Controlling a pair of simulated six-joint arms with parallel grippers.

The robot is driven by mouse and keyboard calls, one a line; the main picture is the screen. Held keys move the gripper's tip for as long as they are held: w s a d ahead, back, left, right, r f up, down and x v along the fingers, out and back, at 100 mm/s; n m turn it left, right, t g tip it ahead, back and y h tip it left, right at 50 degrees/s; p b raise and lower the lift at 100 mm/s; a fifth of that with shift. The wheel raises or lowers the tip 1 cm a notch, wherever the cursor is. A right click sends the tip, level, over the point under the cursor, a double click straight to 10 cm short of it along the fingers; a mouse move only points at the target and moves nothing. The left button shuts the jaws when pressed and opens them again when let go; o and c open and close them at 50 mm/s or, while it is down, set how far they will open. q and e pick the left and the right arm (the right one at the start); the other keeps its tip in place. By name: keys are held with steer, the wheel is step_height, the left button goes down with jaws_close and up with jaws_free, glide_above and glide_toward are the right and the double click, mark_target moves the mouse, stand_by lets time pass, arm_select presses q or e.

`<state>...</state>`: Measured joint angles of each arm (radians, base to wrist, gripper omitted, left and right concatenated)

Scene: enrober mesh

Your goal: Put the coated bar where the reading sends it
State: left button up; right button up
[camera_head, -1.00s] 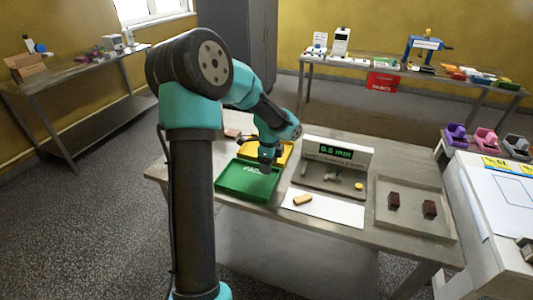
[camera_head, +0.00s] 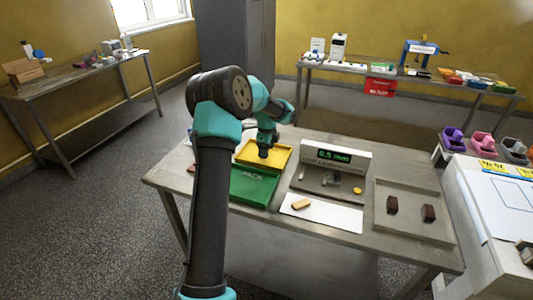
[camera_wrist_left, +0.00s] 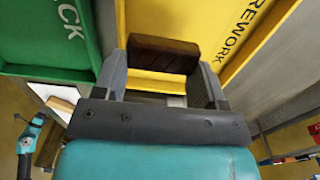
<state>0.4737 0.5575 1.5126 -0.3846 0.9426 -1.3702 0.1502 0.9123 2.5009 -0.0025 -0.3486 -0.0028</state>
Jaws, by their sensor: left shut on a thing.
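My left gripper (camera_head: 264,154) is over the yellow tray (camera_head: 283,156). In the left wrist view its jaws are shut on a dark brown coated bar (camera_wrist_left: 163,52), held crosswise between the fingers. That view shows the yellow tray marked REWORK (camera_wrist_left: 222,20) and, to the left, the green tray marked PACK (camera_wrist_left: 88,72). In the head view the green tray (camera_head: 254,186) is nearer the front and looks empty. The gauge (camera_head: 352,166) has a green display (camera_head: 333,156) that seems to read 0.5 mm. My right gripper is not seen.
A tan bar (camera_head: 302,204) lies on a white sheet (camera_head: 335,216) before the gauge. A yellow disc (camera_head: 357,190) is on the gauge base.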

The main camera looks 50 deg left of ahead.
arm_select(q)
steer(key=shift+w+a+f, duration=0.1)
steer(key=shift+w+a, duration=0.7)
steer(key=shift+a, duration=0.2)
steer(key=shift+f, duration=0.1)
steer(key=shift+f, duration=1.65)
steer(key=shift+f, duration=0.2)
steer(key=o, duration=0.7)
steer(key=shift+r, duration=0.15)
step_height(320, 180, up, 12)
steer(key=shift+r, duration=0.1)
